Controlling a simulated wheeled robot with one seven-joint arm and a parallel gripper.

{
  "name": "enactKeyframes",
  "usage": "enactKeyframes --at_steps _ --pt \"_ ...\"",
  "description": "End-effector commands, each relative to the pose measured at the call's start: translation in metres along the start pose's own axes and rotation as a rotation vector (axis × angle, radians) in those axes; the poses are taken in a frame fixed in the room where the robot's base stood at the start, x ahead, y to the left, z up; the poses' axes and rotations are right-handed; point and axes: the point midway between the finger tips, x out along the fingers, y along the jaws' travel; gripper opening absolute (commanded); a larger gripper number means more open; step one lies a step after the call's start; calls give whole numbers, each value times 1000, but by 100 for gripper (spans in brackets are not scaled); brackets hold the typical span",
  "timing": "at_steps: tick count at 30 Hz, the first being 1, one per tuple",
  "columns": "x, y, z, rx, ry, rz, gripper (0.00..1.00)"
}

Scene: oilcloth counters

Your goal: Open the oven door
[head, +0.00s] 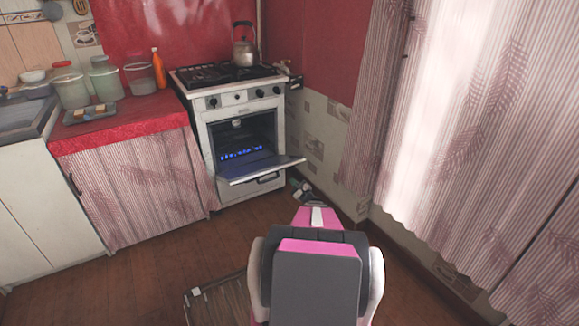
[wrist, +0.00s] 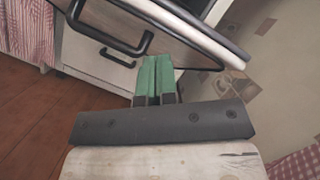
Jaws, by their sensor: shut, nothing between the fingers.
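The white oven (head: 240,140) stands against the back wall. Its door (head: 262,170) is swung down, roughly level, leaving the cavity open with blue flames showing inside. My gripper (head: 299,186) is low, just right of and below the door's right corner. In the wrist view its green fingers (wrist: 157,76) are together and empty, pointing toward the oven's lower front beneath the door. Whether they touch the door cannot be told.
A kettle (head: 244,45) stands on the stove top. A red-topped counter (head: 125,118) with jars is to the left, and striped curtains (head: 480,130) hang at right. Wooden floor (head: 150,255) is open in front.

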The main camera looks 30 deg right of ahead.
Motion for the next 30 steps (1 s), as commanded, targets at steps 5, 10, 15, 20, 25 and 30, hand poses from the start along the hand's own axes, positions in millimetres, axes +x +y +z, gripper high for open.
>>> enactKeyframes --at_steps 5,10,15,20,25,30 --pt "-26 -14 4 349 88 -52 0" --pt "-41 -21 4 572 134 -100 0" --pt "-44 -24 2 657 147 -120 0" --pt "-29 -25 -2 662 147 -119 0" --pt "0 -26 -8 660 146 -118 0" --pt "32 -29 -13 659 146 -119 0"
